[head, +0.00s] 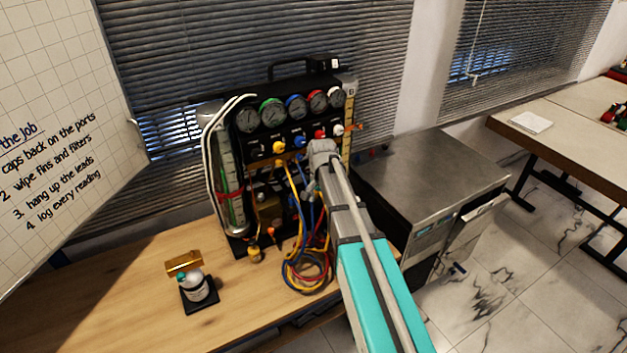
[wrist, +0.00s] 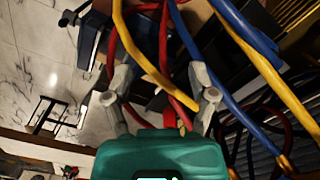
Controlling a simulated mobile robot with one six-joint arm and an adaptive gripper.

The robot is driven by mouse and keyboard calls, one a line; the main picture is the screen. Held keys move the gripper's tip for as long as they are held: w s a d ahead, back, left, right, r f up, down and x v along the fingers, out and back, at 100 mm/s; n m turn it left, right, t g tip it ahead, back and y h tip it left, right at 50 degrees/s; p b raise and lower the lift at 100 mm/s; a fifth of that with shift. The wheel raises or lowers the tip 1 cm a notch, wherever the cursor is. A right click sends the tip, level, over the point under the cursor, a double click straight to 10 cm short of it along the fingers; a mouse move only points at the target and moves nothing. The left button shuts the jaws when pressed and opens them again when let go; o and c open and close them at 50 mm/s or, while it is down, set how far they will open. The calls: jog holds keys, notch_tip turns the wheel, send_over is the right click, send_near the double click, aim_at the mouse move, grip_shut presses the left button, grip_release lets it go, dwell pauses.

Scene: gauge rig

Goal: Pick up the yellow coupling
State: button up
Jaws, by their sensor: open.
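My gripper (wrist: 163,100) is open in the wrist view, with a yellow hose (wrist: 135,50) and red hoses passing in front of and between its fingers. Nothing is clearly gripped. In the head view my gripper is mostly hidden behind my own arm, near the front of the gauge rig (head: 300,88). A small yellow fitting (head: 255,254), perhaps the yellow coupling, is low at the rig's front left, apart from my gripper. A yellow knob (head: 279,147) is on the rig's panel, above a hanging yellow hose (head: 290,180). I cannot tell which piece is the coupling.
Coiled yellow, red and blue hoses (head: 305,276) lie at the rig's foot, close to my arm. A metal cabinet (head: 430,175) stands at the right.

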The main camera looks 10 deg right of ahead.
aim_at(315, 191)
jog(key=w+r+m+p, duration=0.3)
jog(key=w+r+p, duration=0.4)
jog(key=w+r, duration=0.1)
jog(key=shift+w+r+m, duration=0.3)
jog(key=shift+w+r, duration=0.1)
jog(key=shift+w, duration=0.35)
jog(key=shift+f, duration=0.1)
notch_tip(315, 191, down, 8)
jog(key=b, duration=0.8)
jog(key=shift+f, duration=0.25)
jog(key=shift+f+b, duration=0.1)
jog(key=shift+b, duration=0.2)
jog(key=shift+f+b, duration=2.5)
grip_shut()
